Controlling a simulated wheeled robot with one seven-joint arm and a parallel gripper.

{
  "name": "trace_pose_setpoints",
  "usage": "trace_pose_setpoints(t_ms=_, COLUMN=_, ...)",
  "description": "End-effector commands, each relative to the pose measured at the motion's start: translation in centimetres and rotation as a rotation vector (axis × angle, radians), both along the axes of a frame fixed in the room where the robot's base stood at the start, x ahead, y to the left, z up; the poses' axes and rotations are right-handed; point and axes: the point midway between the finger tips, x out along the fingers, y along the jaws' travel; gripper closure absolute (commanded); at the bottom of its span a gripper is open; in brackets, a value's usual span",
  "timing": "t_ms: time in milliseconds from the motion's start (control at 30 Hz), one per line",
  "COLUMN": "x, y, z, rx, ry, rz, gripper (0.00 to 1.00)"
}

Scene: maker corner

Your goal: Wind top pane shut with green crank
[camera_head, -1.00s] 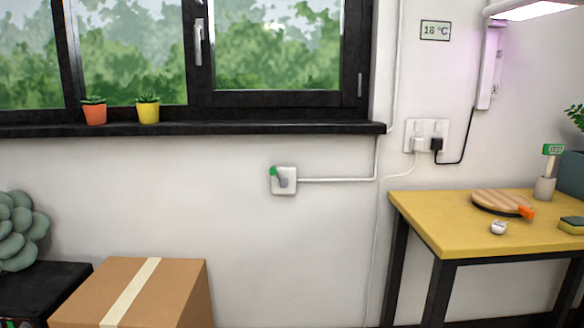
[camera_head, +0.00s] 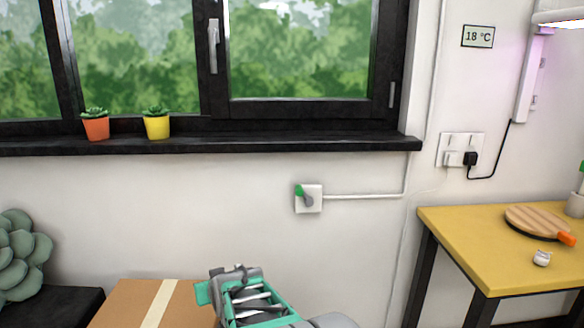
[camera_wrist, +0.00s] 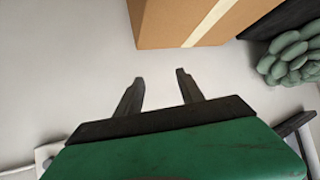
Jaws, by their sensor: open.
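The green crank (camera_head: 299,190) is a small green knob on a grey arm, mounted on a white wall plate (camera_head: 315,203) below the window sill. A white conduit runs from the plate to the right and up the wall. The window (camera_head: 298,45) has dark frames; its top edge is out of view, so the top pane cannot be seen. My gripper (camera_head: 235,272) shows in the head view low in the middle, below and left of the crank and apart from it. In the wrist view my gripper (camera_wrist: 160,85) has its two fingers apart with nothing between them.
A cardboard box (camera_head: 128,303) stands at the lower left, beside a grey-green plant (camera_head: 20,258). Two potted succulents stand on the black sill (camera_head: 270,141). A yellow table (camera_head: 480,235) with a round wooden board stands at the right. The wall around the crank is clear.

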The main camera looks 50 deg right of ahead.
Motion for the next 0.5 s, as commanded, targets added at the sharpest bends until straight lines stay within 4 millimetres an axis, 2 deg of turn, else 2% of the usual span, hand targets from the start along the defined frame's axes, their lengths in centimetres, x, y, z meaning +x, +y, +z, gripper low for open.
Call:
trace_pose_setpoints(t_ms=33, x=-0.3, y=-6.6, z=5.1, rx=-0.051, ry=-0.110, rz=-0.108, gripper=0.55)
trace_pose_setpoints(t_ms=100, x=-1.5, y=-13.9, z=9.4, rx=-0.143, ry=-0.260, rz=-0.227, gripper=0.55)
trace_pose_setpoints(t_ms=200, x=-4.8, y=-21.2, z=13.7, rx=-0.258, ry=-0.411, rz=-0.357, gripper=0.55)
trace_pose_setpoints(t_ms=300, x=-7.3, y=-24.7, z=15.9, rx=-0.332, ry=-0.493, rz=-0.427, gripper=0.55)
trace_pose_setpoints(t_ms=333, x=-7.8, y=-25.3, z=16.2, rx=-0.344, ry=-0.506, rz=-0.439, gripper=0.55)
trace_pose_setpoints(t_ms=400, x=-7.9, y=-26.1, z=16.5, rx=-0.359, ry=-0.522, rz=-0.448, gripper=0.55)
trace_pose_setpoints(t_ms=500, x=-6.9, y=-27.1, z=16.3, rx=-0.361, ry=-0.522, rz=-0.447, gripper=0.55)
